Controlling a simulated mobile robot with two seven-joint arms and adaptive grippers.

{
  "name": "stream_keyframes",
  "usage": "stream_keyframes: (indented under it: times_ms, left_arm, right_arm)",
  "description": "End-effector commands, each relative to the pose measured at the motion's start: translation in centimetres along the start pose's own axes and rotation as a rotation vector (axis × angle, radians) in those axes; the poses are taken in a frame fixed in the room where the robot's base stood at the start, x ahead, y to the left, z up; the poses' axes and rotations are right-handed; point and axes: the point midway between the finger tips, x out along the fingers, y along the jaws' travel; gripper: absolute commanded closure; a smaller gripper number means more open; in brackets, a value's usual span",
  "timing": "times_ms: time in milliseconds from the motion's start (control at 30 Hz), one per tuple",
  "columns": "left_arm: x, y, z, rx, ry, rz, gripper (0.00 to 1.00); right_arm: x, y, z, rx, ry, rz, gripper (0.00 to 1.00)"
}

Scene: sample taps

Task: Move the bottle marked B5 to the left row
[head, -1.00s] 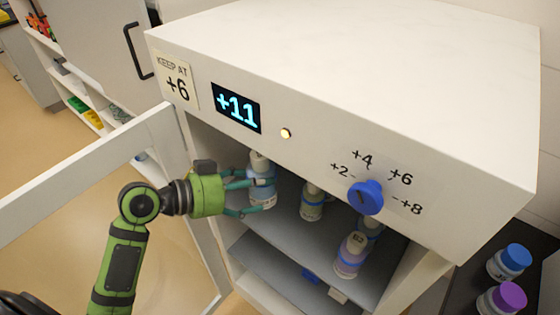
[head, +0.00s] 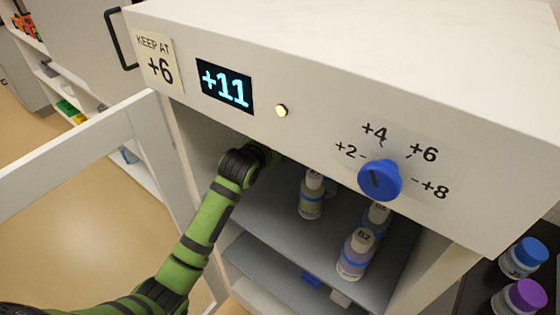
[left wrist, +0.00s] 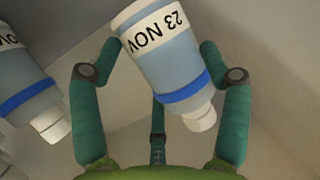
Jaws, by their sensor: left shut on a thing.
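My left gripper (left wrist: 160,47) is shut on a pale blue bottle (left wrist: 170,60) with a white "23 NOV" label and a blue band. The bottle is tilted in the left wrist view, and no B-mark shows on it. In the head view my left arm reaches into the open cabinet; the gripper and held bottle are hidden there. On the upper shelf stand a greenish bottle (head: 311,198), a bottle marked what looks like B2 (head: 355,258), and another bottle (head: 377,214) partly behind it. I cannot tell which is B5. My right gripper is not in view.
The cabinet (head: 330,60) has a "+11" display (head: 225,87), a "KEEP AT +6" sign (head: 156,62) and a blue knob (head: 380,180). Its door (head: 90,140) stands open at left. Another bottle (left wrist: 25,80) is left of the held one in the wrist view.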

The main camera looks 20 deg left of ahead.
Motion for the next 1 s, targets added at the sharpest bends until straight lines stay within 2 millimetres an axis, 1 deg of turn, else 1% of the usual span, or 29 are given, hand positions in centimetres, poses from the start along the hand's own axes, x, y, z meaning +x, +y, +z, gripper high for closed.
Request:
stream_keyframes:
  times_ms: [33, 100, 267, 400, 500, 867, 900, 933, 967, 1000]
  left_arm:
    - [0.3, 0.1, 0.9, 0.0, -0.001, 0.001, 0.66]
    - [0.6, 0.1, 1.9, 0.0, 0.0, 0.001, 0.66]
    - [1.2, 0.2, 3.2, 0.001, 0.002, 0.0, 0.66]
    - [1.9, 0.3, 5.2, 0.001, 0.0, 0.001, 0.66]
    - [2.2, 0.4, 6.1, 0.001, 0.003, 0.001, 0.66]
    - [2.4, 0.4, 6.5, 0.001, 0.004, 0.001, 0.66]
    - [2.4, 0.4, 6.7, 0.001, 0.001, 0.001, 0.19]
    - [2.4, 0.4, 6.7, 0.001, 0.001, 0.001, 0.07]
    - [2.4, 0.4, 6.7, 0.001, 0.001, 0.001, 0.0]
    - [2.4, 0.4, 6.7, 0.001, 0.001, 0.001, 0.0]
  right_arm:
    - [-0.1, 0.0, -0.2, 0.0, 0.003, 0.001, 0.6]
    - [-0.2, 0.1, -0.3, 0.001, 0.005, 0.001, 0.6]
    - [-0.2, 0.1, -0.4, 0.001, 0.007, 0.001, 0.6]
    - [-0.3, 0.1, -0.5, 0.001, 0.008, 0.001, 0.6]
    - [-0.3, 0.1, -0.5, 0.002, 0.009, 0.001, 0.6]
    - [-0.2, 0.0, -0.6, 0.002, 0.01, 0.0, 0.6]
    - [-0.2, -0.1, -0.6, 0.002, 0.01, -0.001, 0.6]
    - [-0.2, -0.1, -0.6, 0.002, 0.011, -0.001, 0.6]
    - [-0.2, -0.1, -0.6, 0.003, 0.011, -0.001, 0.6]
    - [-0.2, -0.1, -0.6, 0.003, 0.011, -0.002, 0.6]
